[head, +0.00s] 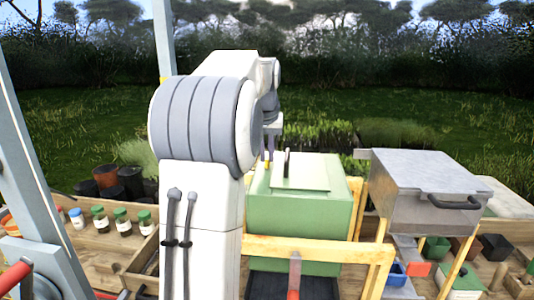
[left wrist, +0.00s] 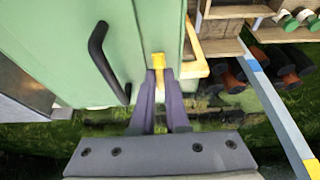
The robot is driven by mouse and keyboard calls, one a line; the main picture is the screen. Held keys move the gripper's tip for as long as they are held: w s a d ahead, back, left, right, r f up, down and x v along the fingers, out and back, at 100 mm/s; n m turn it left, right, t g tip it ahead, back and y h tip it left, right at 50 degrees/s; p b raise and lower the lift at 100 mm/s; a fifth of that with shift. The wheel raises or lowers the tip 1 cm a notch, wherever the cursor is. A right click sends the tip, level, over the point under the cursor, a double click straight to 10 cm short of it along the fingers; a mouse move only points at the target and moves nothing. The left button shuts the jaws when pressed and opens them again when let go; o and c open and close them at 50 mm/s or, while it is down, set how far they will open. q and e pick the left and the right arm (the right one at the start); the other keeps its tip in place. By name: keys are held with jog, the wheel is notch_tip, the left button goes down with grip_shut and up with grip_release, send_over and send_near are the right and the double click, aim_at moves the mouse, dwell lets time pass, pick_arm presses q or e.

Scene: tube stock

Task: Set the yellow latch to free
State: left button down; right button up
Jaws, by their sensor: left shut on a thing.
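The yellow latch (left wrist: 158,61) sits at the edge of the green box (left wrist: 135,40) in the left wrist view. My left gripper (left wrist: 160,88) is shut on the latch, with one dark finger on each side of it. In the head view, my left gripper (head: 270,145) is at the far left edge of the green box (head: 300,215), mostly hidden behind my own white and grey arm. The latch cannot be made out clearly there. My right gripper is not in view.
A black handle (left wrist: 107,62) stands out from the green box close to the gripper. A light wooden frame (head: 335,250) surrounds the box. A grey metal box (head: 425,190) stands at right. Several small jars (head: 122,222) stand on the bench at left.

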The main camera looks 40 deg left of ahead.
pick_arm(q)
jog(key=c, duration=0.9)
grip_release()
jog(key=shift+r, duration=0.1)
jog(key=v, duration=1)
jog(key=shift+r+b, duration=0.2)
jog(key=shift+b, duration=0.2)
